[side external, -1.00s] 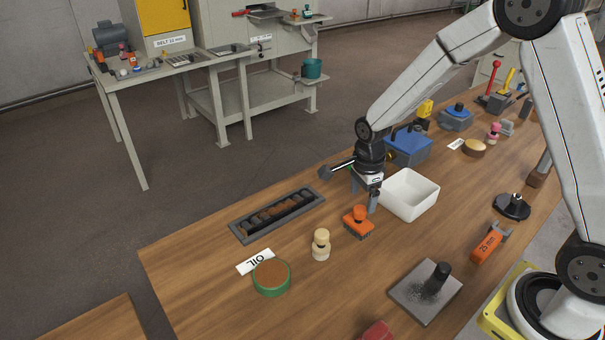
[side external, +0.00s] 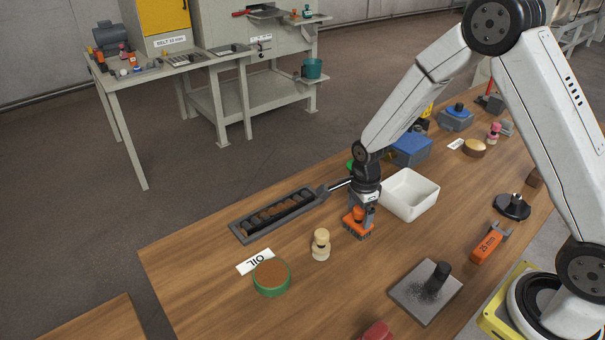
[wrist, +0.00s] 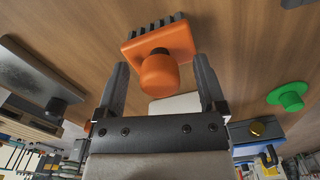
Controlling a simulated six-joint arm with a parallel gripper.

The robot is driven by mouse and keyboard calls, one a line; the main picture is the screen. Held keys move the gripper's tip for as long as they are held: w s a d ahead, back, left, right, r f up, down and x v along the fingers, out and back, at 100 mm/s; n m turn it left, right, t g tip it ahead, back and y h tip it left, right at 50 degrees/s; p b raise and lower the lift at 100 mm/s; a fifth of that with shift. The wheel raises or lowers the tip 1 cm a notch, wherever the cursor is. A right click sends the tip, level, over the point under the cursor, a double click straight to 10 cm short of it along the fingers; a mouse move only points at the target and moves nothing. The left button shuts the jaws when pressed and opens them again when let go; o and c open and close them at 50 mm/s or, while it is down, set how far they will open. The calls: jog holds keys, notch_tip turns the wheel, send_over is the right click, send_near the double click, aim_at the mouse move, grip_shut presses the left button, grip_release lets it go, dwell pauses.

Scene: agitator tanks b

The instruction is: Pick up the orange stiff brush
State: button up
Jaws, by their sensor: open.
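The orange stiff brush (side external: 358,226) stands on the wooden table with its round knob up, left of the white bin. In the wrist view the brush (wrist: 162,48) shows its orange knob and block, with dark bristles at the far edge. My gripper (side external: 360,211) is lowered over the brush. In the wrist view my gripper (wrist: 160,77) is open, with one finger on each side of the orange knob. Gaps show between the fingers and the knob, and it holds nothing.
A white bin (side external: 410,194) stands close on the right. A pale wooden peg-shaped piece (side external: 321,245) stands left of the brush. A dark tray (side external: 279,213) lies behind left. A metal plate with a black post (side external: 426,291) lies in front. Bare table separates them.

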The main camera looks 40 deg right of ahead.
dwell(0.3)
grip_shut()
jog(key=shift+r, duration=0.15)
jog(key=shift+r, duration=0.7)
jog(key=s+r, duration=1.1)
jog(key=s, duration=0.3)
jog(key=shift+a+r, duration=0.15)
jog(key=shift+a, duration=0.1)
dwell(0.3)
